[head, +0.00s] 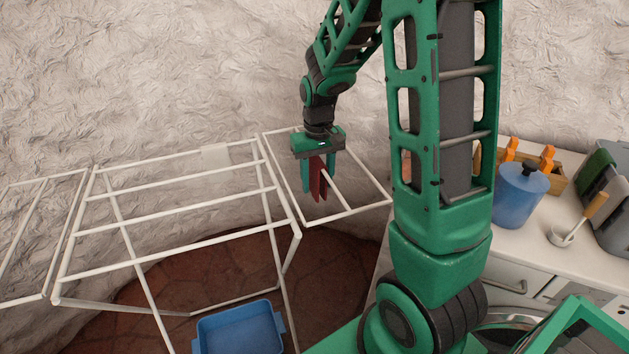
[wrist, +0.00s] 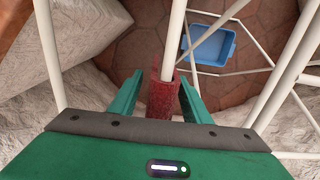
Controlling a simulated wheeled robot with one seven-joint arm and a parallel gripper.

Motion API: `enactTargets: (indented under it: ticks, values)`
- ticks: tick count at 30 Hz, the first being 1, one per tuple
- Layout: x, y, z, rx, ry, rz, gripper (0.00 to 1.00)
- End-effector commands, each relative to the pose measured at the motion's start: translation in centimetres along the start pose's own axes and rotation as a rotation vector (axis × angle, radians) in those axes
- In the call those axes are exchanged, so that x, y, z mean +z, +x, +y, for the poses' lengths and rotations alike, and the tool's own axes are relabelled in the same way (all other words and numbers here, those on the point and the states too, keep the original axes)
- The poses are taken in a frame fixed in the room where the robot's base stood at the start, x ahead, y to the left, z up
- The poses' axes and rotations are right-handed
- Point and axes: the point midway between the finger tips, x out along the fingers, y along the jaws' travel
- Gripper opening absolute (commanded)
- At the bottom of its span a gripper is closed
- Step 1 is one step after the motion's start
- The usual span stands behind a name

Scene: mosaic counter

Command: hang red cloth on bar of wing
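The red cloth (head: 318,182) hangs folded over the middle bar (head: 337,190) of the drying rack's right wing (head: 370,172). In the wrist view the cloth (wrist: 162,100) wraps over the white bar (wrist: 175,40), with a part hanging down on each side. My gripper (head: 319,178) is above the wing, pointing down. Its two green fingers stand apart on either side of the cloth; in the wrist view the gripper (wrist: 160,92) shows small gaps between fingers and cloth. The cloth's lower far side is partly hidden.
The white rack's main frame (head: 190,205) stands left of the wing, with a blue basin (head: 240,330) on the tiled floor below. A rough wall is close behind. At right, a counter (head: 520,237) holds a blue canister (head: 519,195), a ladle-like tool (head: 580,220) and a wooden box (head: 556,180).

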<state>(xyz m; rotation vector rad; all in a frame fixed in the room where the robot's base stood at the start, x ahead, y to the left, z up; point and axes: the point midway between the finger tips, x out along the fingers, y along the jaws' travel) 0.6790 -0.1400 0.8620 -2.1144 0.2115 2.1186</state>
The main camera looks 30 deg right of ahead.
Motion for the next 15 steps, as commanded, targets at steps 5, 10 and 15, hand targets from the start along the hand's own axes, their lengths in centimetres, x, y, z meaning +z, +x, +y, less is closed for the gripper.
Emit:
enactTargets:
  ticks: [5,10,15]
  values:
    - [0.0,0.0,0.0,0.000,0.000,0.000,0.43]
    - [0.0,-0.6,0.0,0.000,0.000,0.002,0.43]
    - [-0.1,-3.1,0.0,0.000,0.000,0.005,0.43]
